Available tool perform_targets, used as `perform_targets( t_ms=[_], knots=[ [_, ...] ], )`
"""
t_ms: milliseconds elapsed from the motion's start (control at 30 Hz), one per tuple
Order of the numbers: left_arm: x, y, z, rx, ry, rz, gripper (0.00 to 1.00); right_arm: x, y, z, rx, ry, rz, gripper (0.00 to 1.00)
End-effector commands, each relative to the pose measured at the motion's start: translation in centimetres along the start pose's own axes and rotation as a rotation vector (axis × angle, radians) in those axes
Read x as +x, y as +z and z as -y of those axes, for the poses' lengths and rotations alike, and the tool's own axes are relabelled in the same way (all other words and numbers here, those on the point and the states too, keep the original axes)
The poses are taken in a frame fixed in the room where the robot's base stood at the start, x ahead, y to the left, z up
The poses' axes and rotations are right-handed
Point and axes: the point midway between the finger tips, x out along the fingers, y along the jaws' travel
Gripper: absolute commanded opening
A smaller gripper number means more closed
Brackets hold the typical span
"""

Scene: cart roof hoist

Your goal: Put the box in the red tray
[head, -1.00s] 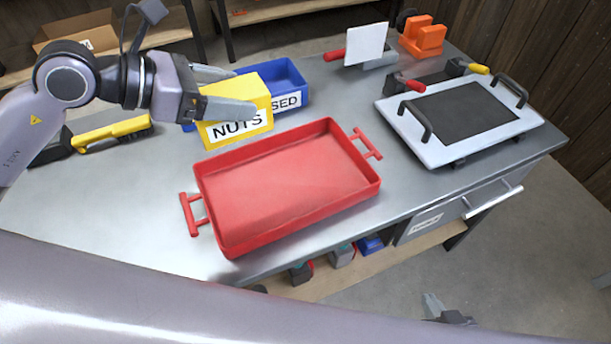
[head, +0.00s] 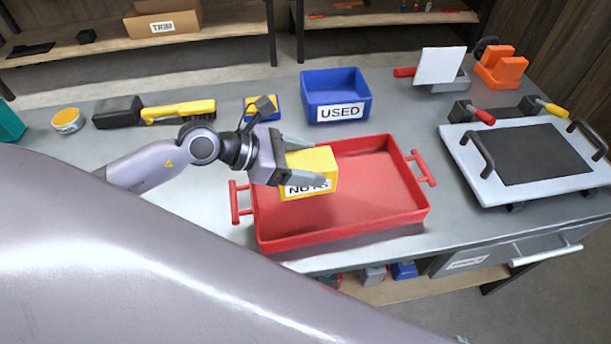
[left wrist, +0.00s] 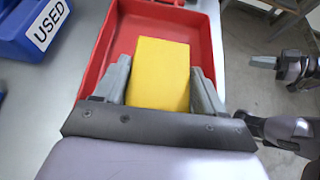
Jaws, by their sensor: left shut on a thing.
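The yellow box labelled NUTS (head: 318,162) is between the fingers of my left gripper (head: 303,163). The box is over the left half of the red tray (head: 408,212); I cannot tell whether it touches the tray floor. In the left wrist view the box (left wrist: 160,75) sits between both fingers (left wrist: 158,85), with the red tray (left wrist: 101,50) around and beyond it. My right gripper (left wrist: 264,62) shows at the right of the left wrist view, away from the tray, too small to read its opening.
A blue bin labelled USED (head: 336,88) stands behind the tray. A white board with a dark pad and handles (head: 540,155) is at the right. A yellow-handled brush (head: 178,111) lies back left. The right half of the tray is empty.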

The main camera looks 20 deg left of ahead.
Motion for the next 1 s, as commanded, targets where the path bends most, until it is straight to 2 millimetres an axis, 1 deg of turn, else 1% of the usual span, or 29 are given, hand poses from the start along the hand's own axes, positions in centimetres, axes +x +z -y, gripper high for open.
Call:
perform_targets(
  t_ms=[67, 200, 300, 400, 633, 767, 800, 833, 867, 1000],
  knots=[
    [0.3, -0.5, 0.0, -0.002, 0.001, 0.003, 0.28, 0.1, 0.1, 0.0, 0.000, 0.000, 0.000, 0.00],
    [1.4, -2.5, 0.0, -0.004, 0.000, 0.002, 0.28, 0.3, 0.4, 0.0, 0.000, 0.000, 0.000, 0.00],
    [2.0, -3.5, 0.0, -0.002, 0.001, 0.003, 0.28, 0.4, 0.5, 0.0, 0.000, 0.000, 0.000, 0.00],
    [2.2, -3.9, 0.0, -0.001, 0.002, 0.003, 0.28, 0.4, 0.5, 0.0, 0.000, 0.000, 0.000, 0.00],
    [2.2, -3.9, 0.0, 0.001, 0.001, 0.003, 0.28, 0.4, 0.5, 0.0, 0.000, 0.000, 0.000, 0.00],
    [2.4, -4.2, 0.0, 0.001, 0.001, 0.003, 0.28, 0.6, 0.8, 0.0, 0.000, 0.000, 0.000, 0.00],
    [2.3, -4.2, 0.0, 0.000, 0.000, 0.000, 0.83, 0.5, 0.7, 0.0, 0.000, 0.000, 0.000, 0.00],
    [2.3, -4.2, 0.0, 0.000, 0.000, 0.000, 0.93, 0.5, 0.7, 0.0, 0.000, 0.000, 0.000, 0.00],
    [2.3, -4.2, 0.0, 0.000, 0.000, 0.000, 0.96, 0.5, 0.7, 0.0, 0.000, 0.000, 0.000, 0.00],
    [2.3, -4.2, 0.0, 0.000, 0.001, 0.000, 0.96, 0.5, 0.7, 0.0, 0.000, 0.000, 0.000, 0.00]
  ],
)
